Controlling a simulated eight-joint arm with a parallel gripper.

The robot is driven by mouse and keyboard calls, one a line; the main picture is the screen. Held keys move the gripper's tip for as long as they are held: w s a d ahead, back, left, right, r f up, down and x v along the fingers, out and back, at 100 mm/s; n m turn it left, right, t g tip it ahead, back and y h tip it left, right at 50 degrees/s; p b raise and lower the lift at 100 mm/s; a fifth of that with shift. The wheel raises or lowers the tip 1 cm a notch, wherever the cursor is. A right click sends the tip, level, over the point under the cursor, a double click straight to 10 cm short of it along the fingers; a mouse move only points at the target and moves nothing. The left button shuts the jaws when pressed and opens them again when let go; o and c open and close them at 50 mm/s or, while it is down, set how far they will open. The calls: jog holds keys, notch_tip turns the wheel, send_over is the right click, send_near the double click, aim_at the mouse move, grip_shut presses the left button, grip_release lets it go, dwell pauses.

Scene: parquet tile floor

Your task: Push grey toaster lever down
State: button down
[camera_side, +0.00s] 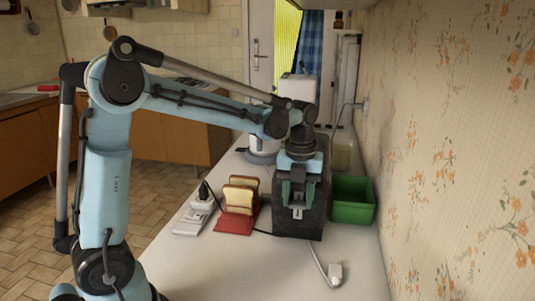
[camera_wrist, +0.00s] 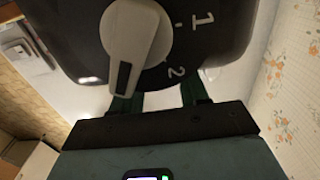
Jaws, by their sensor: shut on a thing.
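The dark grey toaster (camera_side: 283,225) stands on the counter, partly hidden behind my gripper. The toaster also fills the top of the wrist view (camera_wrist: 225,35), with a light grey dial (camera_wrist: 135,35) marked 1 and 2 on its face. My gripper (camera_side: 298,196) points down at the toaster's front face. Its two green fingers (camera_wrist: 160,100) show apart in the wrist view, with their tips hidden behind the toaster's edge. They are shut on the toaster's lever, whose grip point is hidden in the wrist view. A light grey part (camera_side: 297,212) shows just below the fingers.
A red rack (camera_side: 236,224) with bread slices (camera_side: 240,196) stands left of the toaster. A green bin (camera_side: 352,200) stands at its right near the wall. The counter's front (camera_side: 255,275) is mostly clear.

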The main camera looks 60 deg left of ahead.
aim_at(297, 204)
jog(key=shift+f, duration=0.85)
jog(key=c, duration=0.6)
grip_release()
jog(key=shift+o, duration=0.2)
notch_tip(297, 204, up, 12)
jog(key=shift+s, duration=0.1)
